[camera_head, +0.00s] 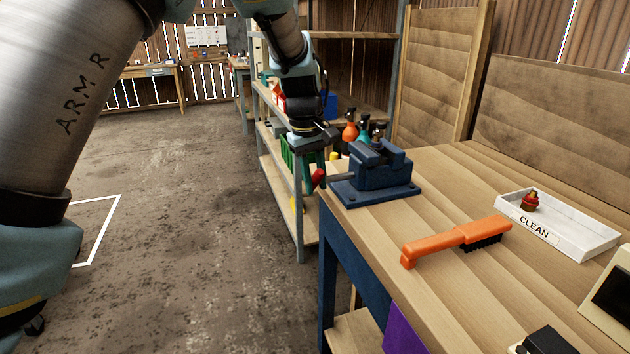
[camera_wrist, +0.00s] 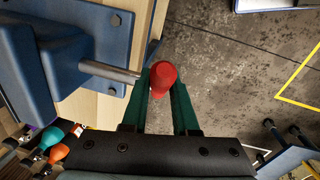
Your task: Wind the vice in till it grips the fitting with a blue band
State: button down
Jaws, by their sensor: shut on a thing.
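The blue vice (camera_head: 375,178) is at the left end of the wooden bench, and part of it fills the left of the wrist view (camera_wrist: 60,60). Its metal screw bar (camera_wrist: 108,71) runs out to a red knob (camera_wrist: 163,75). My gripper (camera_head: 314,176) is shut on the red knob, its two green fingers on either side of it in the wrist view (camera_wrist: 165,88). I cannot make out a fitting with a blue band; the gap between the vice jaws is too small and dark to read.
An orange brush (camera_head: 455,240) lies on the bench in front of the vice. A white CLEAN tray (camera_head: 590,240) holds a red-topped fitting (camera_head: 530,201). Spray bottles (camera_head: 351,130) stand behind the vice. Open floor (camera_head: 190,220) lies left of the bench.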

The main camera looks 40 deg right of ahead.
jog(key=shift+t+b, duration=0.3)
jog(key=shift+t, duration=0.1)
jog(key=shift+t+h, duration=0.3)
jog(key=shift+t, duration=0.1)
jog(key=c, duration=0.7)
grip_release()
jog(key=shift+b+v, duration=0.75)
jog(key=shift+v, duration=4.65)
jog(key=shift+r, duration=0.1)
